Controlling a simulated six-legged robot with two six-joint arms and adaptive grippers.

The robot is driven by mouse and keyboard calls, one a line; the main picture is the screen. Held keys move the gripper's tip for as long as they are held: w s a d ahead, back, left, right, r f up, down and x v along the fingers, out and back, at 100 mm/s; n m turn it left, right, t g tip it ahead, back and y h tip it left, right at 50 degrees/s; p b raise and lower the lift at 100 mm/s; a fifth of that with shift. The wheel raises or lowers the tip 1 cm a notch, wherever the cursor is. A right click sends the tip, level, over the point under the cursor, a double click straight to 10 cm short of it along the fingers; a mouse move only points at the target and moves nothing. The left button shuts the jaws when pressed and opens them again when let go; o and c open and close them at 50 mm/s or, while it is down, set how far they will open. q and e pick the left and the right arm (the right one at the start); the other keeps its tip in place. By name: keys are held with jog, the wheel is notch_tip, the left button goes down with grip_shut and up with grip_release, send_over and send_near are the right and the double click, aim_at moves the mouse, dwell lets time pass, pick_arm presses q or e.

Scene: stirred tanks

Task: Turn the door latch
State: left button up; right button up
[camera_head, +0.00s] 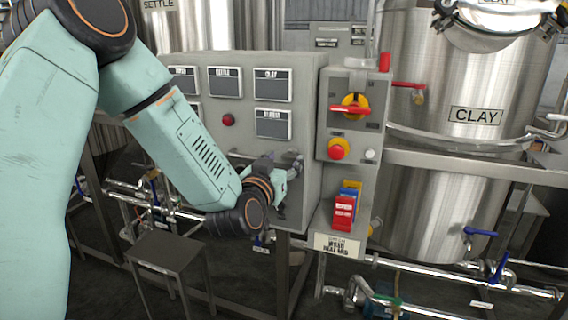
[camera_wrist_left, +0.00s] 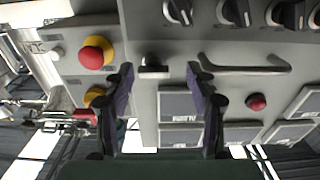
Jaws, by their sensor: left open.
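The door latch (camera_wrist_left: 153,67) is a small dark-and-silver piece on the grey cabinet front (camera_head: 310,110). In the left wrist view it lies between the two fingertips of my left gripper (camera_wrist_left: 160,72), closer to the left one. The gripper is open, with a gap on both sides of the latch. Whether the fingers touch the panel cannot be told. In the head view my left gripper (camera_head: 290,168) is at the lower right of the cabinet front, and the latch is hard to make out there. My right gripper is not in view.
A bar handle (camera_wrist_left: 245,70) and several dark knobs (camera_wrist_left: 235,12) sit close to the latch. A red button (camera_wrist_left: 257,102) and label plates are on the panel. A red-and-yellow stop button (camera_head: 338,149) and lockout tags (camera_head: 344,212) are on the box at right.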

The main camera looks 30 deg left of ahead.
pick_arm(q)
jog(key=shift+a, duration=0.15)
jog(key=shift+w+d+r, duration=0.1)
jog(key=shift+d+r, duration=0.05)
jog(key=shift+d, duration=0.5)
jog(key=shift+w+d, duration=0.1)
jog(key=shift+d, duration=0.05)
jog(key=shift+c, duration=0.6)
jog(key=shift+a, duration=0.55)
jog(key=c, duration=0.5)
jog(key=shift+d, duration=0.3)
jog(key=shift+c, duration=2.1)
jog(key=shift+a, duration=0.1)
jog(key=shift+c, duration=0.6)
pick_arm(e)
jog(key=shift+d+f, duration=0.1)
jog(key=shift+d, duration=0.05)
